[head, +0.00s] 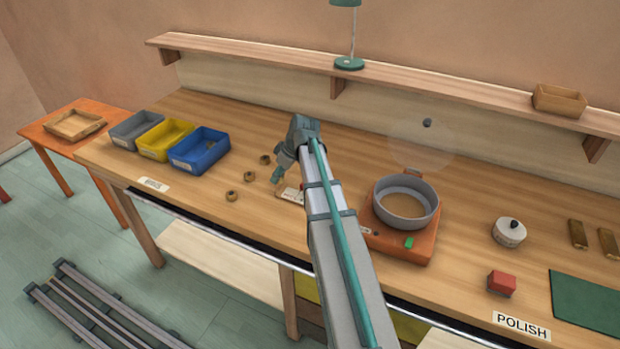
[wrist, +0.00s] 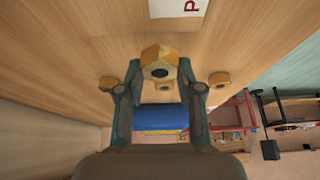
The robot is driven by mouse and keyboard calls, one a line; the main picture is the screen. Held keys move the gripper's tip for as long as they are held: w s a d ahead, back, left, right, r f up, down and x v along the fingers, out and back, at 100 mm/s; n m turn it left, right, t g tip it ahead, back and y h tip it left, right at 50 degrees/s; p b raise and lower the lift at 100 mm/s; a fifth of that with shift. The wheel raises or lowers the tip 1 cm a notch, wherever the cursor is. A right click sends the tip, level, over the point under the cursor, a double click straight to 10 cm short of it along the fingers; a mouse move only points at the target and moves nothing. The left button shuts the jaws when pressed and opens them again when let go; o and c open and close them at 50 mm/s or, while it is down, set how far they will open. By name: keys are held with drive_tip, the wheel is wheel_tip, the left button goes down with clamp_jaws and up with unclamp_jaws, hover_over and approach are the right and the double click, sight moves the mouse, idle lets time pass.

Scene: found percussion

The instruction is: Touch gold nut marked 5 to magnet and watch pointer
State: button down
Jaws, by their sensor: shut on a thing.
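My gripper (head: 277,177) is low over the middle of the workbench, beside a small board with a white card (head: 290,194) and a bit of red on it. In the wrist view my gripper (wrist: 160,72) is shut on a gold hex nut (wrist: 158,60) with a dark hole. No number can be read on the nut. The edge of the white card (wrist: 180,8) shows beyond the nut, with part of a red letter. The magnet and the pointer cannot be made out; my arm hides part of that spot in the head view.
Loose nuts lie left of my gripper: one at the back (head: 265,159), one in the middle (head: 249,176), one in front (head: 231,196). Blue (head: 200,150), yellow (head: 165,140) and grey (head: 135,130) bins stand left. An orange machine with a round bowl (head: 405,203) stands right.

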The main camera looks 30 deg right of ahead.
drive_tip(key=shift+w+a, duration=0.1)
drive_tip(key=shift+w, duration=0.05)
drive_tip(key=shift+r+p, duration=2.05)
drive_tip(key=shift+r, duration=1.95)
